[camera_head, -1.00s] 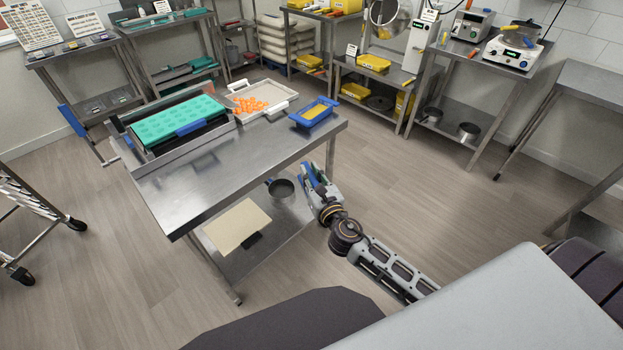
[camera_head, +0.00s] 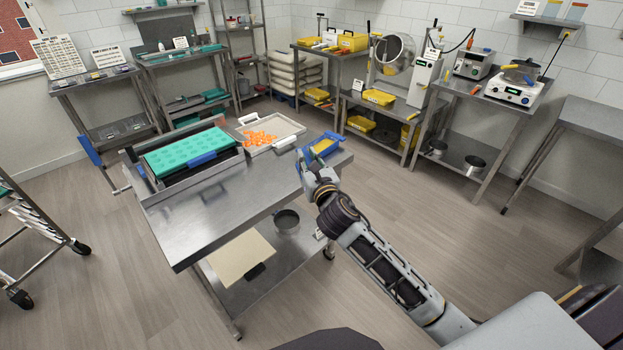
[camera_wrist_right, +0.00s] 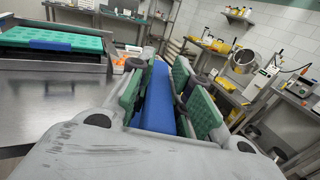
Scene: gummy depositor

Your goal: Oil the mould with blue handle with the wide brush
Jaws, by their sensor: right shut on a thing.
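The teal mould (camera_head: 185,151) with a blue handle (camera_head: 203,159) on its front edge lies in a metal frame on the table's left part. It also shows at the upper left of the right wrist view (camera_wrist_right: 48,38). A blue tray (camera_head: 328,144) with yellow contents stands at the table's right end. My right gripper (camera_head: 316,173) is at that end, in front of the tray, partly overlapping it. Its green-padded fingers (camera_wrist_right: 170,95) are shut on a long blue thing (camera_wrist_right: 158,92), seemingly the wide brush's handle. The bristles are hidden. My left gripper is not in view.
A pale tray (camera_head: 283,126) with orange pieces stands between the mould and the blue tray. The steel tabletop (camera_head: 215,205) is bare in front. A pot (camera_head: 287,221) and a beige board (camera_head: 240,258) lie on the lower shelf. Loaded benches line the back wall.

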